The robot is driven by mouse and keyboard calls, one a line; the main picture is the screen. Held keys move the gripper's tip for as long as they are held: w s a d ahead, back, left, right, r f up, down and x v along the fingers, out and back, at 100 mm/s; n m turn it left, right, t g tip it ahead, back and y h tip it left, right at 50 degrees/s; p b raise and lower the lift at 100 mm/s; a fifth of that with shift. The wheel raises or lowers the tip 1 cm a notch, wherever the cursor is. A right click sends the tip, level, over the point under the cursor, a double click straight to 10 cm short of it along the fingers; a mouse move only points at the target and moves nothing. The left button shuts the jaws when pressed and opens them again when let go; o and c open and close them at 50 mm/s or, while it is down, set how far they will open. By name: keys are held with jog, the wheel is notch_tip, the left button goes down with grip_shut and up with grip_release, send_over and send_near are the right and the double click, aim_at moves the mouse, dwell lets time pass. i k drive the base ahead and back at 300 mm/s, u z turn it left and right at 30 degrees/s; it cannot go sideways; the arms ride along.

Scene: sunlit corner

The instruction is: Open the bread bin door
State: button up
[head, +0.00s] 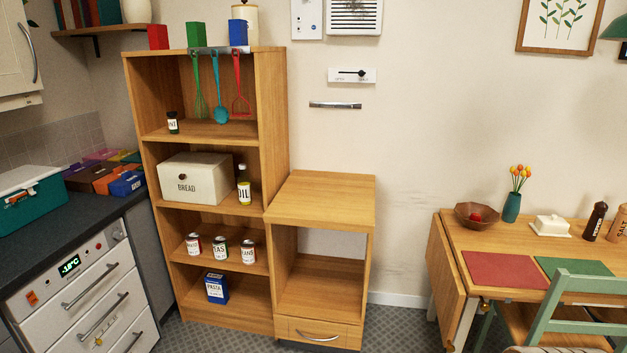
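The cream bread bin (212,186), with a dark "BREAD" label, stands on a middle shelf of the wooden shelf unit. Its front door looks shut. A small dark round knob (182,177) sits on the upper left part of the front. My gripper is not in view.
A spice jar (173,123) and hanging utensils (220,100) are above the bin; several cans (220,247) are below. A low wooden cabinet (320,200) adjoins on the right, a dark counter (60,225) stands left. Patterned floor (395,322) shows between the low cabinet and the table (448,262).

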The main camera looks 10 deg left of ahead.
aim_at(189, 185)
jog(key=u, duration=0.35)
jog(key=i, duration=1.5)
jog(key=u, duration=0.85)
jog(key=i, duration=0.5)
jog(key=u, duration=0.85)
jog(key=i, duration=0.55)
jog(key=u, duration=0.85)
jog(key=i, duration=0.95)
jog(key=u, duration=0.3)
